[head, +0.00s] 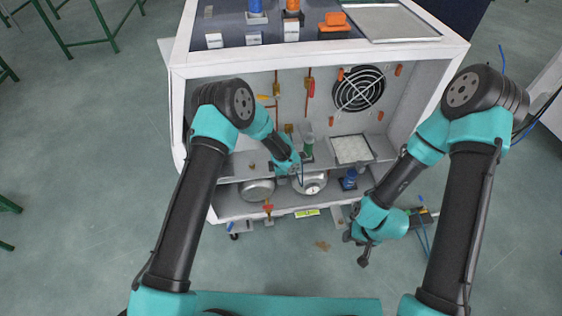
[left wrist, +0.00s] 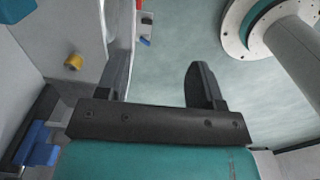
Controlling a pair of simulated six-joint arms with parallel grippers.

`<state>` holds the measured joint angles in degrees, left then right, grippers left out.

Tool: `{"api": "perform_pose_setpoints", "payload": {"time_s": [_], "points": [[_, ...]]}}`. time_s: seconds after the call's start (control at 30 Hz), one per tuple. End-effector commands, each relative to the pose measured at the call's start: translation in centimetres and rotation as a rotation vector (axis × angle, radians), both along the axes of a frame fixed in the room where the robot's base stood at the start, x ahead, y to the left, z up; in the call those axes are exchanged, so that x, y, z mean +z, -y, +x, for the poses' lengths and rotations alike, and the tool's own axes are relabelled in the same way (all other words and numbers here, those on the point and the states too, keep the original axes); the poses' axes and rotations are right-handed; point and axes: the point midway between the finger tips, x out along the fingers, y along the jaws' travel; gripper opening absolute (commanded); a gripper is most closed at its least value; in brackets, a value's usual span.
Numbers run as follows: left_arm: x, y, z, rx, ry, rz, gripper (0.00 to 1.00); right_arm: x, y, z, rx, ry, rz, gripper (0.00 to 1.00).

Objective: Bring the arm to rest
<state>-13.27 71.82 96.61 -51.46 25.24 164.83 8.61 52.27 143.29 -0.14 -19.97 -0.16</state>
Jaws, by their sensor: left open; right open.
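My left arm reaches into the open front of the white gas generator cabinet (head: 320,60). Its gripper is small and partly hidden there, close to the shelf and a green-topped fitting (head: 307,146). In the left wrist view my left gripper (left wrist: 158,85) has its two dark fingers well apart, with nothing between them. My right gripper (head: 362,250) hangs low in front of the cabinet's right side, over the floor. It is open and I see nothing held in it.
A silver round vessel with a gauge (head: 310,184) and a blue fitting (head: 350,179) stand on the lower level. A tray (head: 352,149) lies on the shelf below the fan grille (head: 359,89). A brass knob (left wrist: 73,62) is near the left wrist.

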Motion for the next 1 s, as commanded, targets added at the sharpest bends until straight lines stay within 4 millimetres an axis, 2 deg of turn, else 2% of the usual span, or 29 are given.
{"api": "perform_pose_setpoints", "payload": {"time_s": [0.2, 0.37, 0.67, 1.0], "points": [[0.0, -0.1, -0.1, -0.007, -0.002, -0.004, 0.61, 0.0, 0.0, 0.0, 0.000, 0.000, 0.000, 0.43], [-0.2, -1.0, -1.2, -0.072, -0.021, -0.032, 0.61, 0.0, 0.0, 0.0, 0.000, 0.000, 0.000, 0.43], [-0.5, -4.2, -5.8, -0.354, -0.051, -0.163, 0.61, 0.0, 0.0, 0.0, 0.000, 0.000, 0.000, 0.43], [0.0, -7.9, -11.3, -0.680, 0.008, -0.300, 0.61, 0.0, 0.0, 0.0, 0.000, 0.000, 0.000, 0.43]]}}
